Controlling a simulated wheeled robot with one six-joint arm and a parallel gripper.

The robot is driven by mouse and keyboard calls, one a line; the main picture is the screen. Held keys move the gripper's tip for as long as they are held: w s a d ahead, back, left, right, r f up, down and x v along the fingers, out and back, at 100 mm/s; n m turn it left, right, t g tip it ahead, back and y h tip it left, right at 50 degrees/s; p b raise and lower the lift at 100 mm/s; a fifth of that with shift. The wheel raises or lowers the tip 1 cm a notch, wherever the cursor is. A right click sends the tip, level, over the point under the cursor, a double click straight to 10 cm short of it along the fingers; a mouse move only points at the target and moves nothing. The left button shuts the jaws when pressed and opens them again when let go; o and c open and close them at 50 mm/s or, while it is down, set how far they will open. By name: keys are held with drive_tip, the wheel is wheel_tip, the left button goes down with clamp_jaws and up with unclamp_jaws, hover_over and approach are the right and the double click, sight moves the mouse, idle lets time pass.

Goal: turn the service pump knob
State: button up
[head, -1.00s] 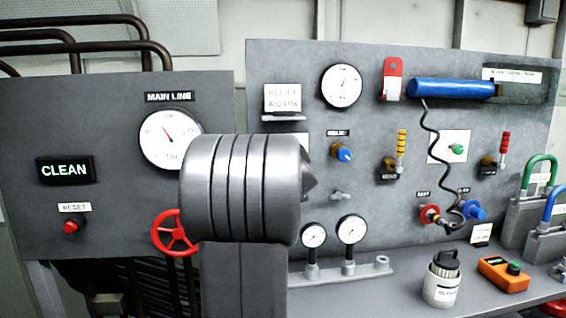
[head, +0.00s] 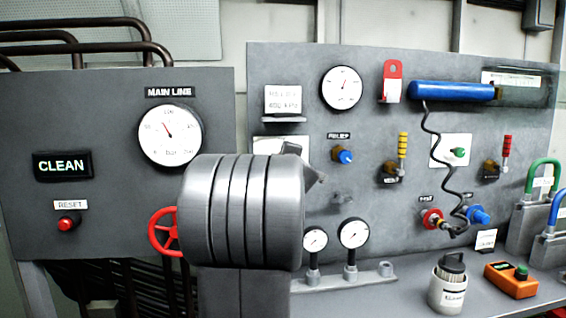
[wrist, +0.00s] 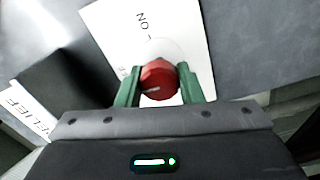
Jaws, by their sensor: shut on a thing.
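The service pump knob (wrist: 159,78) is a red round knob on a white plate (wrist: 130,22) in the wrist view. A pale mark shows on its face, and "ON" is printed on the plate above it. My gripper (wrist: 160,86) has its two green fingers on either side of the knob and is shut on it. In the head view my own grey arm hides the knob and the gripper, and only part of the white plate (head: 272,146) shows above the arm.
A blue relief knob (head: 344,156) sits on the panel to the right of my arm. A red handwheel (head: 163,232) is just left of it. Two small gauges (head: 354,233) stand on the ledge below. A dark block (wrist: 72,75) is near my gripper's left side.

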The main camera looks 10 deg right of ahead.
drive_tip(key=shift+n, duration=0.5)
drive_tip(key=o, duration=1)
drive_tip(key=s, duration=1.4)
drive_tip(key=shift+w, duration=0.2)
drive_tip(key=w, duration=1.3)
drive_tip(key=shift+w, duration=0.35)
